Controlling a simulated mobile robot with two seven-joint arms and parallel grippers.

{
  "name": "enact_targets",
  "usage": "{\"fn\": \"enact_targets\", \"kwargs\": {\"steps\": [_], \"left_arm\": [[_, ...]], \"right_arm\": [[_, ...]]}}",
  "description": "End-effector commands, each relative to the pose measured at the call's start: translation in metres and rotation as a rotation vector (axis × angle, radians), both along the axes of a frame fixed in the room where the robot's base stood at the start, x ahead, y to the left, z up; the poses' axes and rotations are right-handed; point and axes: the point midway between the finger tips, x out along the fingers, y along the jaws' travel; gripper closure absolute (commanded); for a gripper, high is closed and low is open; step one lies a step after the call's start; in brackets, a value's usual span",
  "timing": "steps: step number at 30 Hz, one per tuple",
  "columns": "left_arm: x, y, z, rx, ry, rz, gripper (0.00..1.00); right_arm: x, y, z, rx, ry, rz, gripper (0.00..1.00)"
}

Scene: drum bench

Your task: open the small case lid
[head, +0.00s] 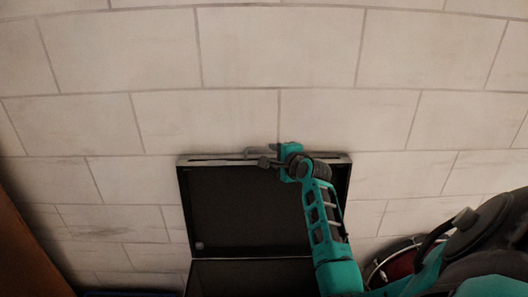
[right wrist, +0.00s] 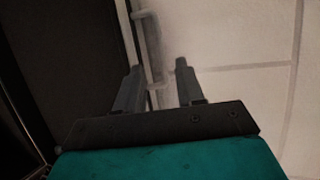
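The small case (head: 255,266) stands in front of the wall with its dark lid (head: 245,210) raised and its inner face showing. A thin handle (head: 262,151) sits along the lid's top edge; it also shows in the right wrist view (right wrist: 153,35). My right gripper (head: 265,162) is at the lid's top edge near the middle. In the right wrist view its two fingers (right wrist: 158,68) are apart. The lid edge is at the left finger, and part of the handle shows between the fingers; contact is unclear. My left gripper is not in view.
A pale tiled wall (head: 240,45) rises close behind the lid. A red drum (head: 398,264) stands at the lower right, partly behind my right arm. A brown wooden surface (head: 25,255) is at the lower left.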

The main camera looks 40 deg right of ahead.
Motion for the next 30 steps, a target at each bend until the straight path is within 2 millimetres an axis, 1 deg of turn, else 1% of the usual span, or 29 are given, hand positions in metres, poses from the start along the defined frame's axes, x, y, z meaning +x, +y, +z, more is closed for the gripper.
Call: {"fn": "enact_targets", "kwargs": {"steps": [1, 3, 9, 15, 21, 29, 30], "left_arm": [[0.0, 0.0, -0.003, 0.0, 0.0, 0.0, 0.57], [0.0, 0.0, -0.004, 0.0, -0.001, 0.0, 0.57], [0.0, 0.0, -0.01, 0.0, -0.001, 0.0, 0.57], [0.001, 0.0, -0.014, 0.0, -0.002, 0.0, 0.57], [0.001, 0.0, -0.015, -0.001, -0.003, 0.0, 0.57], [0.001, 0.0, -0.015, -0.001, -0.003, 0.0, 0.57], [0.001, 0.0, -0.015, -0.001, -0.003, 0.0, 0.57]], "right_arm": [[0.008, -0.002, -0.003, 0.001, 0.001, 0.001, 0.62], [0.018, -0.006, -0.006, 0.0, 0.0, 0.001, 0.62], [0.045, -0.014, -0.015, -0.001, 0.0, 0.0, 0.62], [0.062, -0.019, -0.02, -0.001, 0.0, 0.0, 0.62], [0.069, -0.021, -0.022, -0.001, -0.001, 0.0, 0.62], [0.069, -0.022, -0.022, -0.002, 0.001, 0.001, 0.62], [0.069, -0.022, -0.022, -0.002, 0.001, 0.001, 0.65]]}}
